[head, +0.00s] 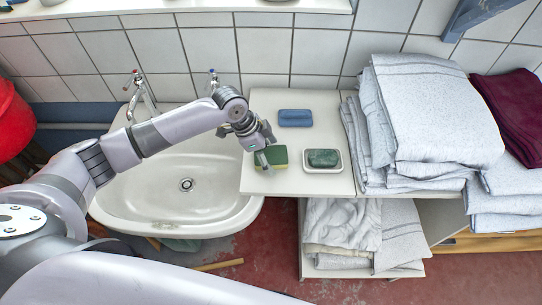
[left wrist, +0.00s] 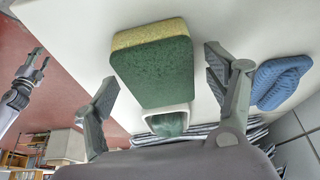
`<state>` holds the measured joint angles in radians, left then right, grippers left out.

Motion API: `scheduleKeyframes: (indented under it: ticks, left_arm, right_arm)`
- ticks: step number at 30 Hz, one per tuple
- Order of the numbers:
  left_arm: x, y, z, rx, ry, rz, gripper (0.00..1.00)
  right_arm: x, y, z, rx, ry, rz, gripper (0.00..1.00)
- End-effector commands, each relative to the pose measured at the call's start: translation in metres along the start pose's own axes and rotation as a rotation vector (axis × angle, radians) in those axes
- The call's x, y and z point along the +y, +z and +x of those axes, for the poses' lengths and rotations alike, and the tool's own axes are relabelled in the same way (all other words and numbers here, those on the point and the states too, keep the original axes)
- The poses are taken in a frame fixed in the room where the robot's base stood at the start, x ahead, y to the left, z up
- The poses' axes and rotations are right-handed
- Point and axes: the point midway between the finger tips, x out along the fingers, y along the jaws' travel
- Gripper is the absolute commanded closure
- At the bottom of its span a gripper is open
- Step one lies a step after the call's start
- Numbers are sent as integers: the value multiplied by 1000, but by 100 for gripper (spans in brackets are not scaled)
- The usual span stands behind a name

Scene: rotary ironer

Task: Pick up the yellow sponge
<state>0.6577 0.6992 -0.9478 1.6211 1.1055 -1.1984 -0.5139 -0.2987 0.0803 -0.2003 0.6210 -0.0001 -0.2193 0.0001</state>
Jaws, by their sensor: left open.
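The yellow sponge (head: 279,156) has a green face and lies on the white counter, right of the sink. In the left wrist view the yellow and green sponge (left wrist: 155,65) shows between the two fingers, with a gap on each side. My left gripper (head: 265,152) is open at the sponge's left side in the head view, partly covering it. The left wrist view shows its fingers (left wrist: 162,82) wide apart and empty. My right gripper (left wrist: 35,65) shows small at the left edge of the left wrist view, far from the sponge; its opening is unclear.
A blue sponge (head: 295,118) lies behind, and a dark green soap or pad (head: 323,158) sits in a white dish (head: 324,168) to the right. Folded towels (head: 430,110) are stacked further right. The sink (head: 205,190) and its taps are on the left.

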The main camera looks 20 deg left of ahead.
Motion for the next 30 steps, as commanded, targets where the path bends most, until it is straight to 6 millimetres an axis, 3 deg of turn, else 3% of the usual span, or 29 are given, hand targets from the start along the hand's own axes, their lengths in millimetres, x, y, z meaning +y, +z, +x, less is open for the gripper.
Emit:
scheduleKeyframes:
  ticks: [12,27,30]
  left_arm:
    - [0,1,2,0,0,0,23]
    - [0,0,2,0,0,0,56]
    - [0,1,2,0,1,0,56]
  right_arm:
    - [0,0,-1,0,0,0,60]
    - [0,1,-1,-2,0,1,60]
    - [0,1,-1,-2,0,1,60]
